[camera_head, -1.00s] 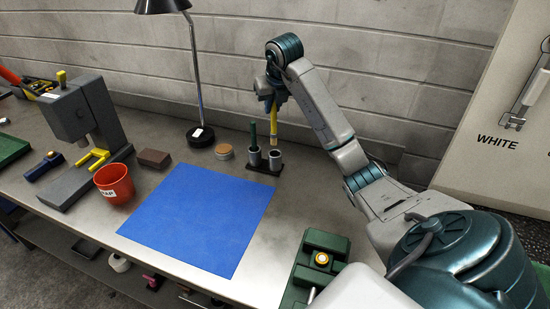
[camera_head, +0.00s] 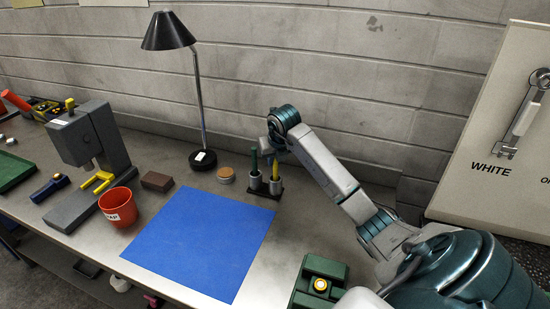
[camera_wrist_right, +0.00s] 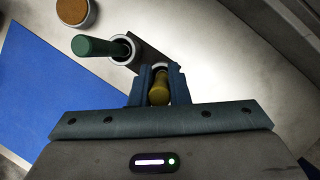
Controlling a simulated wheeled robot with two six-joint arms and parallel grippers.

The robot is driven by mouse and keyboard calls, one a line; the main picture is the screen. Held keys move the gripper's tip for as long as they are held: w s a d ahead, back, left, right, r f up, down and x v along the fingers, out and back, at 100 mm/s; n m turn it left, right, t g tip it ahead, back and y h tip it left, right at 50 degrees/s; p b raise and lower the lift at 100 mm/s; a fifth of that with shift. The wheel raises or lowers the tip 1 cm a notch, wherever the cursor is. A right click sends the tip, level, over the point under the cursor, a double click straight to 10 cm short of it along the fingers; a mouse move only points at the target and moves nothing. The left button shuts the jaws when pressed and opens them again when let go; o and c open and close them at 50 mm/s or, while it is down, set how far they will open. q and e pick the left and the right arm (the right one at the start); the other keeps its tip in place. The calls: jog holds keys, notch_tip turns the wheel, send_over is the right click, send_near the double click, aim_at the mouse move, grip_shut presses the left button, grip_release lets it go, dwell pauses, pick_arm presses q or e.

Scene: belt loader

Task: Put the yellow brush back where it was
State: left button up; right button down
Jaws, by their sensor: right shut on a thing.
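The yellow brush (camera_head: 275,171) stands upright in the right cup of the small two-cup holder (camera_head: 276,187). My right gripper (camera_head: 274,150) is above the holder, shut on the top of the brush. In the right wrist view the brush's yellow end (camera_wrist_right: 159,91) sits between the two fingers (camera_wrist_right: 159,86), over the holder (camera_wrist_right: 152,58). A green-handled tool (camera_head: 254,164) stands in the left cup beside it, and it also shows in the right wrist view (camera_wrist_right: 98,46). My left gripper is in neither view.
A black lamp (camera_head: 203,158) and a round cork-topped item (camera_head: 226,175) stand left of the holder. A blue mat (camera_head: 200,240) lies in front. A red cup (camera_head: 118,207), a brown block (camera_head: 157,181) and a grey press (camera_head: 90,150) are further left. A green fixture (camera_head: 318,284) is at front right.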

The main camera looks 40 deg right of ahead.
jog(key=shift+f, duration=0.1)
jog(key=shift+f, duration=0.15)
jog(key=c, duration=1.4)
grip_release()
jog(key=shift+r, duration=0.2)
jog(key=b+v, duration=0.1)
jog(key=v, duration=1.1)
